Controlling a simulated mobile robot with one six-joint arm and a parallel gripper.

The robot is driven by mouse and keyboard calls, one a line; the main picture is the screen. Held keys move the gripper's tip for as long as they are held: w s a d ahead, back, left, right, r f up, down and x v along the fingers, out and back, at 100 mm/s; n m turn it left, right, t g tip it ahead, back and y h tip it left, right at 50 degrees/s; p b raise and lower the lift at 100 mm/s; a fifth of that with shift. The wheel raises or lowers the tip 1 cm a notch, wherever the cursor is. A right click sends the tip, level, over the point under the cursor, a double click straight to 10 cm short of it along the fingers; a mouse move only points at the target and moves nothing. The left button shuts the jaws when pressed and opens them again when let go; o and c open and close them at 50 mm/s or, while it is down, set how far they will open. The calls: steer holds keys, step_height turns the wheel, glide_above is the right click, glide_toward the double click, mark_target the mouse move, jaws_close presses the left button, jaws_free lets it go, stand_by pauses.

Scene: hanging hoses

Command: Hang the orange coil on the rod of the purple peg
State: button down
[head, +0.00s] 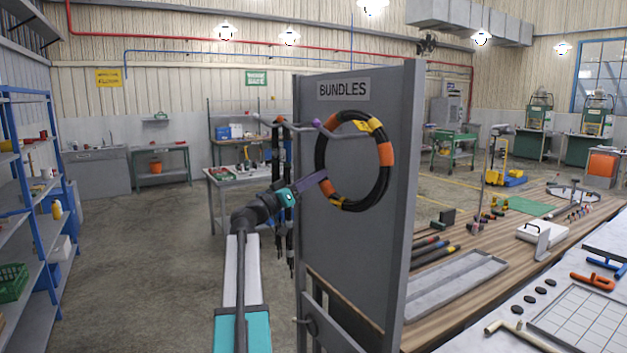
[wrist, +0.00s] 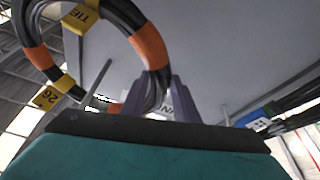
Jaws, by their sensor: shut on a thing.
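The orange coil (head: 386,154) is a black ring with orange bands and yellow tags, upright in front of the grey panel. The purple peg is a grey rod with a purple tip (head: 318,123). In the head view the rod seems to run through the ring's opening near its top, with the tip left of the ring. Whether the coil rests on it I cannot tell. My gripper (head: 320,180) is shut on the coil's lower left side. In the wrist view the coil (wrist: 148,45) passes between my gripper's fingers (wrist: 158,95), and a grey rod (wrist: 97,80) shows within the ring.
The panel (head: 345,240) is labelled BUNDLES. A wooden bench (head: 530,215) with tools stands right of the panel. Blue shelves (head: 60,180) stand far left, with clear floor between.

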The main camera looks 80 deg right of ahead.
steer(key=shift+s+d+f+b, duration=0.1)
steer(key=shift+s+f+b, duration=0.05)
steer(key=shift+f+b, duration=0.2)
stand_by(0.4)
